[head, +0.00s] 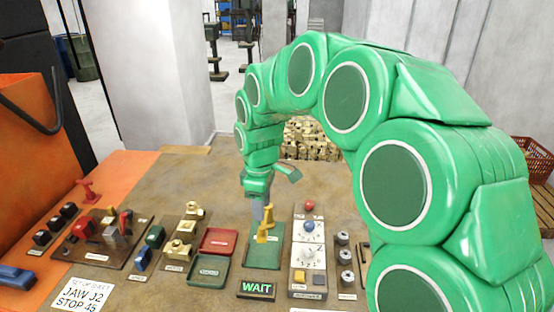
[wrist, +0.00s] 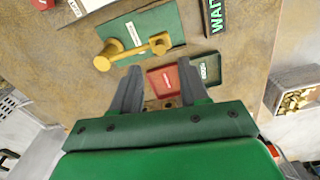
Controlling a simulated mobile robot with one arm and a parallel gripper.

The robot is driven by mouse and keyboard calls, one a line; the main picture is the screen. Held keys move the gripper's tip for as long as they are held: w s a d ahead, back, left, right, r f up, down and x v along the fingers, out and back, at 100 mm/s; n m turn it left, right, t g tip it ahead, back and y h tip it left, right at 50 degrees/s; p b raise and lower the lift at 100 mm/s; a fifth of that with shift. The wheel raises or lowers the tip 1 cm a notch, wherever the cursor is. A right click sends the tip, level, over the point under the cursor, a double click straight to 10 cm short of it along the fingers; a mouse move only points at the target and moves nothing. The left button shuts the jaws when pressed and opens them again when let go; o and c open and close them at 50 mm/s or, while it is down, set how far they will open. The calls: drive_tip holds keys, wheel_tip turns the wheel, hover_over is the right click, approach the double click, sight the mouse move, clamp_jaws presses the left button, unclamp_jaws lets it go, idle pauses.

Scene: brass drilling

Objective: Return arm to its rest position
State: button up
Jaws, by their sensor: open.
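My green arm arches in from the right of the head view and reaches down over the workbench (head: 150,190). My gripper (head: 258,212) is low over the bench, close to a yellow brass part (head: 266,226) on a green plate (head: 264,256). In the wrist view my gripper (wrist: 160,72) has its two grey fingers spread with nothing between them.
A red tray (head: 220,241) and a green tray (head: 208,271) lie left of the plate. A lit WAIT sign (head: 257,290) is in front. A control panel (head: 308,255) with knobs stands right. Brass fittings (head: 186,230) and a vise (head: 108,228) are left. Brass parts (head: 312,140) are piled behind.

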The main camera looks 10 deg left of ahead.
drive_tip(key=s+d+r+m+g, duration=0.1)
drive_tip(key=s+d+m, duration=0.7)
drive_tip(key=s+d, duration=0.4)
drive_tip(key=s+d+r+m, duration=0.2)
drive_tip(key=s+d+m, duration=0.6)
drive_tip(key=s+d, duration=0.5)
drive_tip(key=s, duration=0.7)
drive_tip(key=shift+s+g, duration=0.15)
drive_tip(key=shift+g, duration=0.25)
